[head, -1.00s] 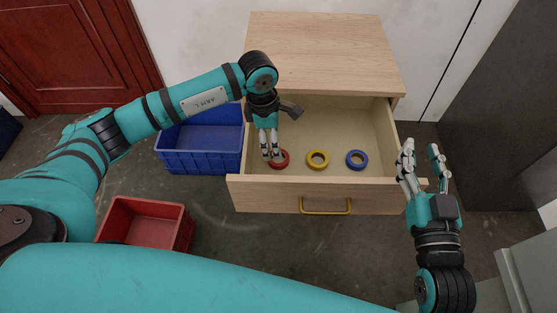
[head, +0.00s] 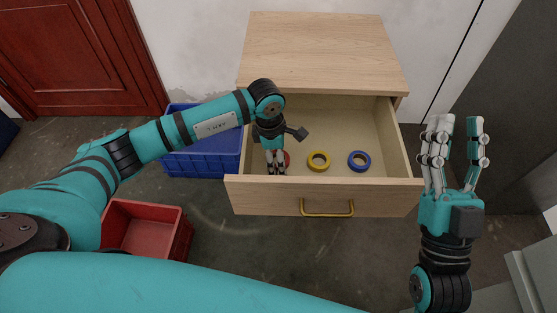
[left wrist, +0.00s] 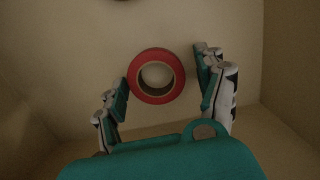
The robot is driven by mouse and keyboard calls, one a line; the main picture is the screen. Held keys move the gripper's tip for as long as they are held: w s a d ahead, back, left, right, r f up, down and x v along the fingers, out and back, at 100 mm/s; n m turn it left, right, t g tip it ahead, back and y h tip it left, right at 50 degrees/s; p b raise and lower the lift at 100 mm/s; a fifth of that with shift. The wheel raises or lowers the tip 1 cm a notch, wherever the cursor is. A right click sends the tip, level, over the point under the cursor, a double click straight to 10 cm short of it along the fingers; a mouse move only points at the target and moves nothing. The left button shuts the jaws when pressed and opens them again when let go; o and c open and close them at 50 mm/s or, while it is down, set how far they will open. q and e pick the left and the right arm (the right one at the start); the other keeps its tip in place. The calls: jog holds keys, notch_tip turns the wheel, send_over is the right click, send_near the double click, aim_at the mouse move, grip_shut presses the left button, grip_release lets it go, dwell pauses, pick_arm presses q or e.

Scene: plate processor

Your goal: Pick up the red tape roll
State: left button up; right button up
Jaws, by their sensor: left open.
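The red tape roll (left wrist: 156,97) lies flat on the drawer floor. In the left wrist view it sits between the open fingers of my left gripper (left wrist: 166,88), slightly beyond their tips. In the head view my left gripper (head: 276,169) points down into the drawer and hides most of the red roll (head: 287,158); only its right edge shows. Whether the fingers touch the roll is not clear. My right gripper (head: 454,140) is open and empty, pointing up to the right of the drawer.
A yellow roll (head: 318,161) and a blue roll (head: 359,161) lie to the right in the open wooden drawer (head: 270,198). The drawer walls stand close around my left gripper. A blue crate (head: 200,162) and a red crate (head: 150,260) are on the floor to the left.

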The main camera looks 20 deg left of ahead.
pick_arm(q)
jog(key=shift+c, duration=0.3)
jog(key=c, duration=0.9)
jog(key=shift+r, duration=0.1)
